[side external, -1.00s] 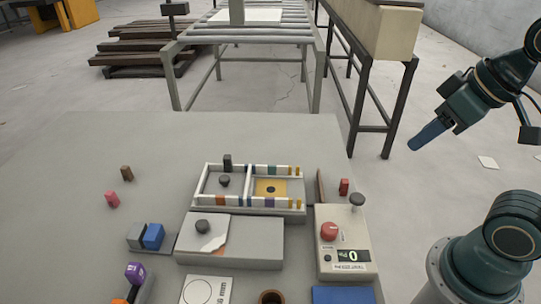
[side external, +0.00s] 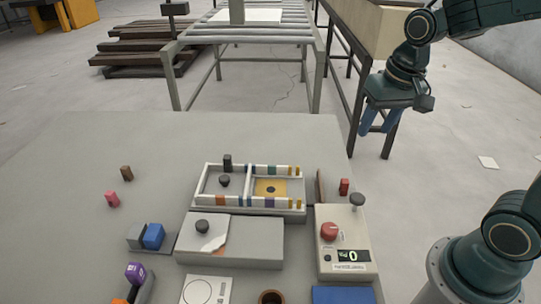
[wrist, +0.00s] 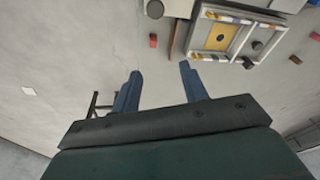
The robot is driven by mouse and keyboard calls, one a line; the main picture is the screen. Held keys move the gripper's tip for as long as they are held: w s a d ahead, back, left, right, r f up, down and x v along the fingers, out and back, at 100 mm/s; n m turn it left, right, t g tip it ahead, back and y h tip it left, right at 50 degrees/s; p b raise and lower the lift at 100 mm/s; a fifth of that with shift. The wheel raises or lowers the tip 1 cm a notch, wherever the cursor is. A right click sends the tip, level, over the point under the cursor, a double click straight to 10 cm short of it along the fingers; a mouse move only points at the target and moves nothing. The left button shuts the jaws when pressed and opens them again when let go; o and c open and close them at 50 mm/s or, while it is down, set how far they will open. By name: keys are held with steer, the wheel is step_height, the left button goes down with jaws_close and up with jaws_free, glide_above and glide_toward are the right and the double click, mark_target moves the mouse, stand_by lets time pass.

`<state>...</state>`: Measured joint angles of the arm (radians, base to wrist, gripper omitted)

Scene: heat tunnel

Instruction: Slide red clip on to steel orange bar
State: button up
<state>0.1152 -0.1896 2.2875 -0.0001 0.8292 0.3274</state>
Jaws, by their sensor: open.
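A small red block (side external: 344,186), which may be the red clip, stands on the table right of the framed tray; it also shows in the wrist view (wrist: 153,40). A pinkish-red block (side external: 112,198) stands at the far left. I cannot tell which one is the clip. The tray's pale rails carry coloured bands, including an orange band (side external: 221,200) on the front rail; I cannot make out a separate steel bar. My gripper (side external: 379,132) hangs empty beyond the table's right edge, away from the blocks. Its blue fingers (wrist: 160,82) are spread apart.
The framed tray (side external: 249,163) has a black knob and a yellow panel inside. A control box (side external: 344,262) with a red dial and display stands at the right front. Blue and grey blocks (side external: 153,236) and a brown block (side external: 126,173) are at left. The table's back left is clear.

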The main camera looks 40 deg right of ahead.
steer(key=w+d+f+m+g, duration=0.2)
steer(key=w+d+f+m, duration=0.3)
steer(key=f, duration=0.4)
steer(key=n, duration=0.1)
glide_above(345, 181)
steer(key=shift+s+f, duration=0.1)
steer(key=shift+f, duration=4.35)
steer(key=shift+f, duration=2.55)
jaws_close()
